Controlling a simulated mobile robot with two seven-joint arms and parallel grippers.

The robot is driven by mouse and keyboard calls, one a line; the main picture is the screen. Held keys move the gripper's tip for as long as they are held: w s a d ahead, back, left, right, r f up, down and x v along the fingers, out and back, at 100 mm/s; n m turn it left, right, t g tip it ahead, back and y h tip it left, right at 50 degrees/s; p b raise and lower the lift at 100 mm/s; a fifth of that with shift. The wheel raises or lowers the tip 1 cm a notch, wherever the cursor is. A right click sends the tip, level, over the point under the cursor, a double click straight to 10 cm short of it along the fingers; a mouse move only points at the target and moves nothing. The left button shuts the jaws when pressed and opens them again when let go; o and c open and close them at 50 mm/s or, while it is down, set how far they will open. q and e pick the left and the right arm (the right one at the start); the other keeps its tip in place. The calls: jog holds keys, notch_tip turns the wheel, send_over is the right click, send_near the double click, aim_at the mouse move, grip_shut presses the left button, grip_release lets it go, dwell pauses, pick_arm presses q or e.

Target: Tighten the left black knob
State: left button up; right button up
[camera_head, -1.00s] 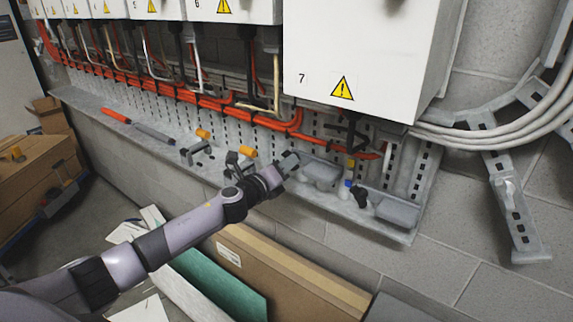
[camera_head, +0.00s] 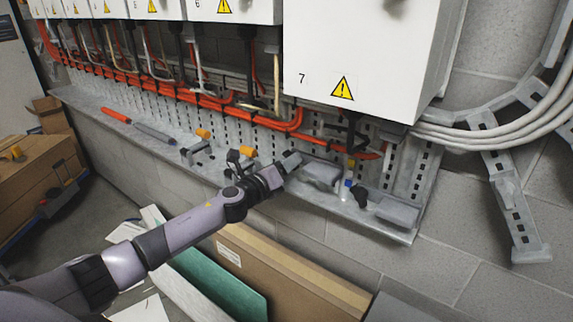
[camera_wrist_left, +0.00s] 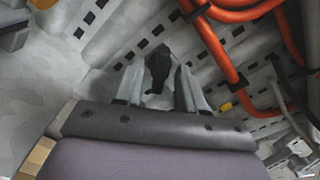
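In the left wrist view a black knob (camera_wrist_left: 157,66) stands between the two fingers of my left gripper (camera_wrist_left: 160,72). The fingers are apart, one on each side of it, and gaps show between them and the knob. In the head view my left gripper (camera_head: 291,161) is at the ledge, beside a grey block (camera_head: 320,174), and hides this knob. Another black knob (camera_head: 360,196) stands farther right, by a second grey block (camera_head: 395,210). My right gripper is not in view.
The metal ledge (camera_head: 285,199) runs along the wall under orange cables (camera_head: 290,125). The white cabinet numbered 7 (camera_head: 360,50) hangs above. A blue-topped part (camera_head: 347,184) stands between the grey blocks. Cardboard (camera_head: 290,275) and boards lean below the ledge.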

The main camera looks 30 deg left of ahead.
pick_arm(q)
jog(key=s+a, duration=0.1)
jog(key=s, duration=0.6)
dwell(0.4)
jog(key=shift+f, duration=0.1)
jog(key=s+d+f+n+g+p, duration=0.1)
jog(key=s+d+f+n+g, duration=0.1)
jog(key=s+d+f+n, duration=0.35)
jog(key=s+d+f+n+g, duration=0.2)
jog(key=s+d+f+n, duration=0.1)
jog(key=s+f+n, duration=0.5)
jog(key=s+d+f+n+g, duration=0.1)
jog(key=s+d+f+n, duration=0.1)
jog(key=s+f+n, duration=0.2)
jog(key=s+d+f+n+g+p, duration=0.1)
jog(key=s+f+n, duration=0.3)
jog(key=s+n, duration=0.6)
jog(key=shift+s+d+f+g, duration=0.2)
jog(key=shift+s+d+g, duration=0.5)
jog(key=shift+s, duration=0.1)
jog(key=shift+w, duration=0.1)
